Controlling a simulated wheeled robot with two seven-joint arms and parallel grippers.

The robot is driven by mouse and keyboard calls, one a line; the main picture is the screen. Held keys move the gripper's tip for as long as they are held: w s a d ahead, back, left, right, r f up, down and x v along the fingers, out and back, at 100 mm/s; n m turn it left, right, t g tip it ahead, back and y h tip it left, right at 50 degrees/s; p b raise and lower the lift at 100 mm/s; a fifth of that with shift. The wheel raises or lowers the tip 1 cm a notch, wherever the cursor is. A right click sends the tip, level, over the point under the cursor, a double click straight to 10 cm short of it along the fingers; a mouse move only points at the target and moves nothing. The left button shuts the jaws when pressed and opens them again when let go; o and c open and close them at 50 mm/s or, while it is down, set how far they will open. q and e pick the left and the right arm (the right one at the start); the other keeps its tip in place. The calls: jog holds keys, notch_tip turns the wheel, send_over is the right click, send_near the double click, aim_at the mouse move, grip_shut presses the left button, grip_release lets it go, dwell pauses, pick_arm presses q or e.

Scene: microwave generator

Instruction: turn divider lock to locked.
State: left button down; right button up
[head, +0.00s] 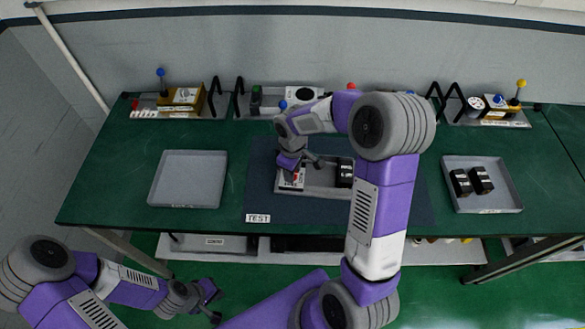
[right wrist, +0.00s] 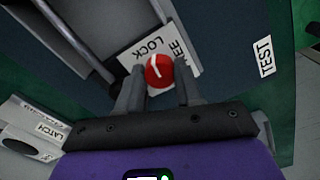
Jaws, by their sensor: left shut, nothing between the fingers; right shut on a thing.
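The divider lock is a red round knob (right wrist: 159,70) with a white line on its top, on a white plate (right wrist: 134,54) lettered LOCK, with a second word partly hidden by the knob. In the head view the plate (head: 290,183) lies at the left end of a grey tray on the dark mat. My right gripper (head: 297,170) reaches down over it. In the right wrist view its fingers (right wrist: 158,88) are shut on the knob, one at each side. My left gripper (head: 210,303) is shut and empty, low in front of the table.
The grey tray (head: 318,189) holds a black block (head: 345,172). An empty tray (head: 188,179) is at left; another (head: 490,203) at right holds two black blocks. Fixtures with coloured knobs line the back edge. My right arm covers part of the mat.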

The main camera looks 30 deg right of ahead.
jog(key=shift+n, duration=1)
jog(key=o, duration=1)
jog(key=shift+o, duration=0.2)
